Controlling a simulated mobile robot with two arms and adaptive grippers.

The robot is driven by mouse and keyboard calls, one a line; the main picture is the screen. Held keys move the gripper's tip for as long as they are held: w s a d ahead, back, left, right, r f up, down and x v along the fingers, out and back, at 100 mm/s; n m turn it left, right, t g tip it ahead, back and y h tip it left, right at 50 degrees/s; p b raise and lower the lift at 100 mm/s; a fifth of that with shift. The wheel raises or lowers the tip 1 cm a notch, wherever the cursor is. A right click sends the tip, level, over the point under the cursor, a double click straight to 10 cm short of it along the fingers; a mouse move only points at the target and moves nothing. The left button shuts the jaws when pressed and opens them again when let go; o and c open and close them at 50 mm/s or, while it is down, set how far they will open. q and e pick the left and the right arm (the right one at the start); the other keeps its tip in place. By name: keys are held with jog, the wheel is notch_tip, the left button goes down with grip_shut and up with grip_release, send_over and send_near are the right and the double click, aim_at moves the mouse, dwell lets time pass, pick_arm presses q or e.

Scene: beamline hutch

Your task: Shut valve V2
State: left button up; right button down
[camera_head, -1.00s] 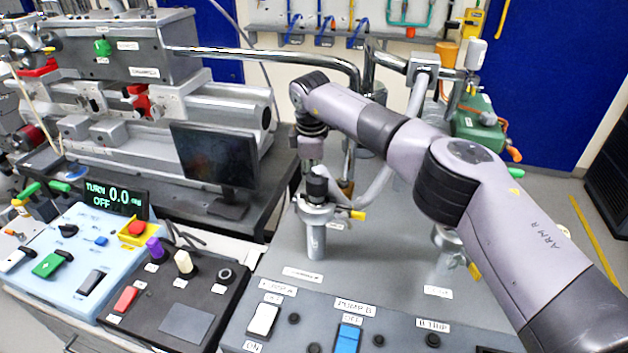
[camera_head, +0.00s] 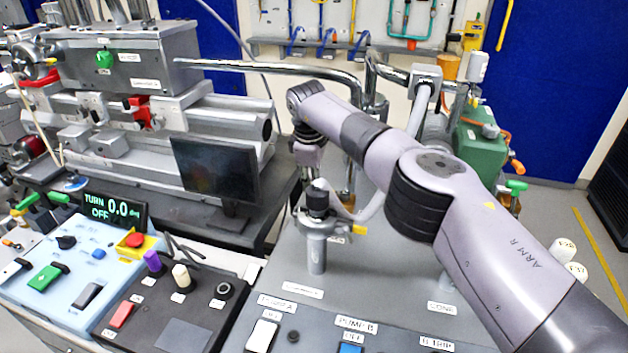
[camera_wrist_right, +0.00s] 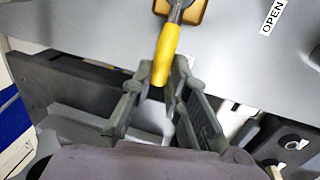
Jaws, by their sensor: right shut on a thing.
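A valve with a yellow lever (camera_wrist_right: 166,58) on a brass-coloured body (camera_wrist_right: 185,8) shows at the top of the right wrist view. My right gripper (camera_wrist_right: 158,75) is shut on the lever's free end, with a grey finger on either side. An OPEN label (camera_wrist_right: 272,15) lies to the right of the valve. No V2 mark is readable. In the head view my right arm reaches over the grey panel and its wrist (camera_head: 308,150) points down. The fingers and the held lever are largely hidden there behind a post. My left gripper is not in view.
A grey post with a black top (camera_head: 317,240) and a yellow tip stands in front of my right wrist. A monitor (camera_head: 215,170) stands to the left. Switch panels (camera_head: 180,310) line the front. Pipes (camera_head: 270,68) run behind the arm.

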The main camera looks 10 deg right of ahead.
jog(key=c, duration=1.6)
grip_release()
jog(key=shift+o, duration=0.2)
notch_tip(320, 180, up, 12)
jog(key=s, duration=0.2)
jog(key=shift+a, duration=0.45)
